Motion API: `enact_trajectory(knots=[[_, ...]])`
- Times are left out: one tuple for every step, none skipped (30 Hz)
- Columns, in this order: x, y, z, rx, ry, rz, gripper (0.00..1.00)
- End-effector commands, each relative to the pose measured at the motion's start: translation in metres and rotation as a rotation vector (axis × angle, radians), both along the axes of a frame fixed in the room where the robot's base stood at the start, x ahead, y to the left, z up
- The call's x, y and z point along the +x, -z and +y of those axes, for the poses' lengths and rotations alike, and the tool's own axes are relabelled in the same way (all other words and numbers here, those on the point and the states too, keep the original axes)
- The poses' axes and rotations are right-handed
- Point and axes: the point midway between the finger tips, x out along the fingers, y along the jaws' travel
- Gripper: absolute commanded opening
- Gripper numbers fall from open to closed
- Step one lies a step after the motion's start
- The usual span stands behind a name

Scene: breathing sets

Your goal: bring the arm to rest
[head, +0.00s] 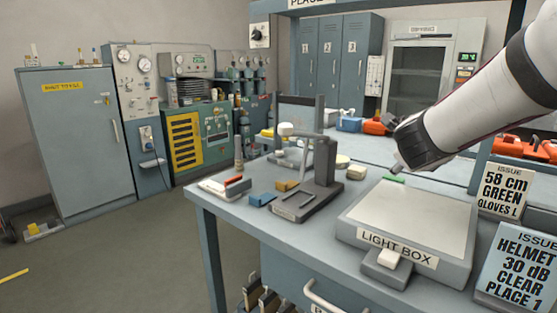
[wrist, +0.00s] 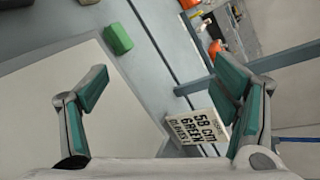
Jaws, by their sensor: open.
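My white arm comes in from the upper right in the head view, with its dark wrist and my gripper (head: 398,168) above the back edge of the light box. In the wrist view my gripper (wrist: 165,105) is open, its two green-padded fingers wide apart with nothing between them. A small green block (wrist: 117,38) lies beyond the left finger by the light box edge. It also shows in the head view (head: 393,179), just below the gripper.
The light box (head: 405,220) stands on the bench (head: 225,215). A small stand (head: 318,180) and blue and yellow blocks are left of it. Sign cards (head: 503,190) stand to the right. A grey cabinet (head: 75,140) and floor space are at left.

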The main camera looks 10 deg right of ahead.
Motion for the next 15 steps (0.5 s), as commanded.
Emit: enact_trajectory(knots=[[0.002,-0.004,0.030,-0.044,-0.148,0.051,0.81],[0.003,-0.005,0.049,-0.078,-0.241,0.088,0.81],[0.000,-0.004,0.074,-0.127,-0.364,0.138,0.81],[-0.003,-0.003,0.092,-0.168,-0.457,0.175,0.81],[-0.008,-0.001,0.111,-0.210,-0.548,0.212,0.81],[-0.017,0.002,0.134,-0.269,-0.669,0.262,0.81],[-0.025,0.005,0.151,-0.315,-0.759,0.300,0.81],[-0.035,0.009,0.168,-0.364,-0.848,0.338,0.81],[-0.050,0.015,0.188,-0.432,-0.965,0.389,0.81],[-0.063,0.020,0.202,-0.482,-1.050,0.427,0.81],[-0.076,0.026,0.214,-0.533,-1.136,0.465,0.81],[-0.096,0.034,0.229,-0.604,-1.248,0.518,0.81],[-0.112,0.041,0.239,-0.656,-1.331,0.559,0.81],[-0.129,0.047,0.246,-0.708,-1.413,0.601,0.81],[-0.152,0.057,0.254,-0.776,-1.518,0.655,0.81]])
